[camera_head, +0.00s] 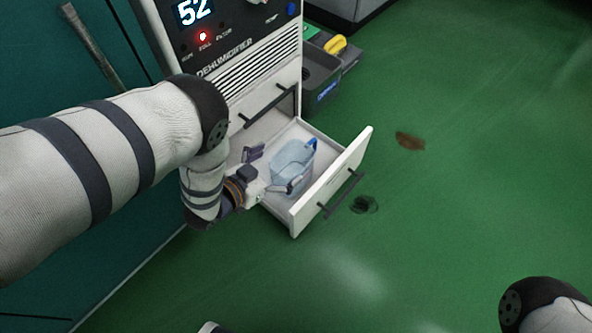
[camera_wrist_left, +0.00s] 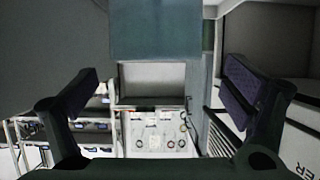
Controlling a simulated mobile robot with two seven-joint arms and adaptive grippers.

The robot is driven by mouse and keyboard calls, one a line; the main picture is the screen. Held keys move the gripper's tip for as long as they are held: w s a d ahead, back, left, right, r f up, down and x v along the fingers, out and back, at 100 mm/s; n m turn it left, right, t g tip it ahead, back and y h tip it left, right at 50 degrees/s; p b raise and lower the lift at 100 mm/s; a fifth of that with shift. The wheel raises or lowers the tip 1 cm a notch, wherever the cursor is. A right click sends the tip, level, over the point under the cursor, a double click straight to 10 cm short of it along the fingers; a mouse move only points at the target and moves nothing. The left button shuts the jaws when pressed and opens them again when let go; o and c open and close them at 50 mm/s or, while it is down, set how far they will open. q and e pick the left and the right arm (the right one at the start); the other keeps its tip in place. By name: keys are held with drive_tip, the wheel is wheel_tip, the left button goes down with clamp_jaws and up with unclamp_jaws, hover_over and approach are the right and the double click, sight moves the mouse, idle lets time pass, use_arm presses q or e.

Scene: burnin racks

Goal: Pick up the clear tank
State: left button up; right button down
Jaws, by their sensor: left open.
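The clear tank (camera_head: 292,165), pale blue and see-through with a blue part at its upper right rim, stands in the open white drawer (camera_head: 335,180) of the dehumidifier (camera_head: 240,60). My left gripper (camera_head: 278,169) is open at the tank's near left side, its fingers spread apart. I cannot tell whether a finger touches the tank. In the left wrist view both fingers of the gripper (camera_wrist_left: 165,95) are wide apart, and a bluish see-through surface, seemingly the tank (camera_wrist_left: 155,30), shows between and beyond them. My right gripper is out of view.
The drawer front with its dark handle (camera_head: 340,194) sticks out over the green floor. Dark stains (camera_head: 410,141) mark the floor. Open floor lies to the right.

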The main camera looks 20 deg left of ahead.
sight(305, 149)
use_arm(q)
drive_tip(key=b+x, duration=0.3)
drive_tip(key=x, duration=0.2)
drive_tip(key=shift+w+d+f, duration=0.15)
drive_tip(key=shift+d+f, duration=0.05)
drive_tip(key=shift+d, duration=0.05)
drive_tip(key=shift+w+d, duration=0.1)
drive_tip(key=shift+w, duration=0.25)
drive_tip(key=c, duration=1.8)
drive_tip(key=shift+c, duration=0.2)
drive_tip(key=shift+r, duration=0.1)
